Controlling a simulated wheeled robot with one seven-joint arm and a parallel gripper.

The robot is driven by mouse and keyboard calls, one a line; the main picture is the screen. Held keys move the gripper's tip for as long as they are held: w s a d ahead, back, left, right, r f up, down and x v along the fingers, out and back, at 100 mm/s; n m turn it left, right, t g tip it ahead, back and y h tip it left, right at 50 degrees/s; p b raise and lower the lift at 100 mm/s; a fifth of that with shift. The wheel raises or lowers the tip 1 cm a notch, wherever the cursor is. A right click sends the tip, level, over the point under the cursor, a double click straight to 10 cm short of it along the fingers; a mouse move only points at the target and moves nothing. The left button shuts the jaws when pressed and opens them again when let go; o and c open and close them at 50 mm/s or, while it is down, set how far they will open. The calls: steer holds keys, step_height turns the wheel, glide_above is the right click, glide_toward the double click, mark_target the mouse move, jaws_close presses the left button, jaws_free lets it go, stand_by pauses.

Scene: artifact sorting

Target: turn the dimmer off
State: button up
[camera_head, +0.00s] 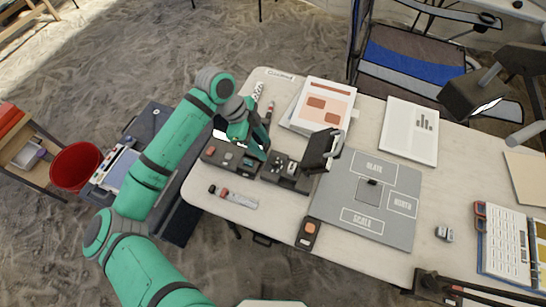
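A long dark control box (222,158) with small coloured controls lies near the left end of the table. A second dark box (287,173) with small round controls adjoins it on the right. A small dark unit with an orange face (307,234) lies at the table's front edge. No label marks any of these as the dimmer, and I cannot tell which part is its control. My gripper (259,148), green with dark fingers, is low over the long box, near its right end. The fingertips are small and partly hidden, so their opening and any contact are unclear.
A dark hinged device (322,150) stands right of the boxes, beside a grey sorting mat (345,212). Papers (320,106) lie behind. A lamp (478,95) overhangs the right side. A red bin (75,166) stands left.

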mark_target(275, 161)
steer(key=x, duration=0.8)
steer(key=shift+d+f, duration=0.1)
steer(key=shift+f, duration=0.1)
jaws_close()
